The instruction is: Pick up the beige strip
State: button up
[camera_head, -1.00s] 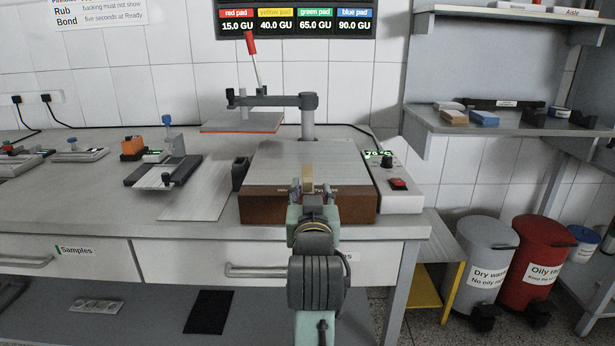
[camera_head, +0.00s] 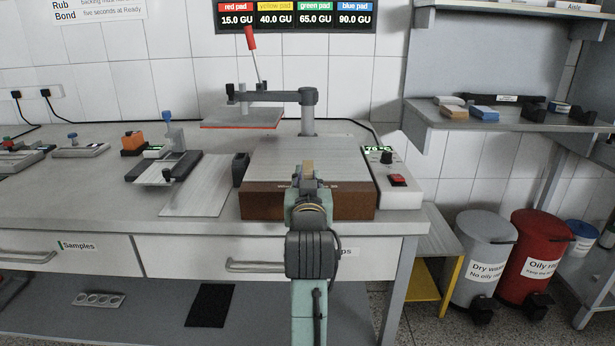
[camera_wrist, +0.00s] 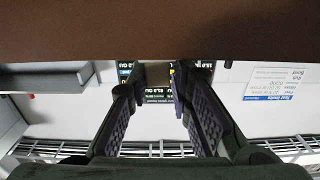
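The beige strip (camera_head: 309,169) is small and sticks up at the front edge of the heated press's grey top plate, just beyond my gripper. In the wrist view, the strip (camera_wrist: 157,73) shows below the brown press base, between my fingertips. My gripper (camera_head: 307,182) is in front of the press base, reaching toward its front edge. In the wrist view, the two dark ridged fingers (camera_wrist: 157,85) stand apart on either side of the strip, with narrow gaps. Part of the strip is hidden by my gripper in the head view.
The press base (camera_head: 262,202) is brown, with a grey plate (camera_head: 285,160). An orange-edged upper plate (camera_head: 241,120) hangs back left under a red-tipped lever. A control box (camera_head: 402,196) stands at right. A pale sheet (camera_head: 196,198) lies left.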

grip_shut()
jog(key=shift+r, duration=0.1)
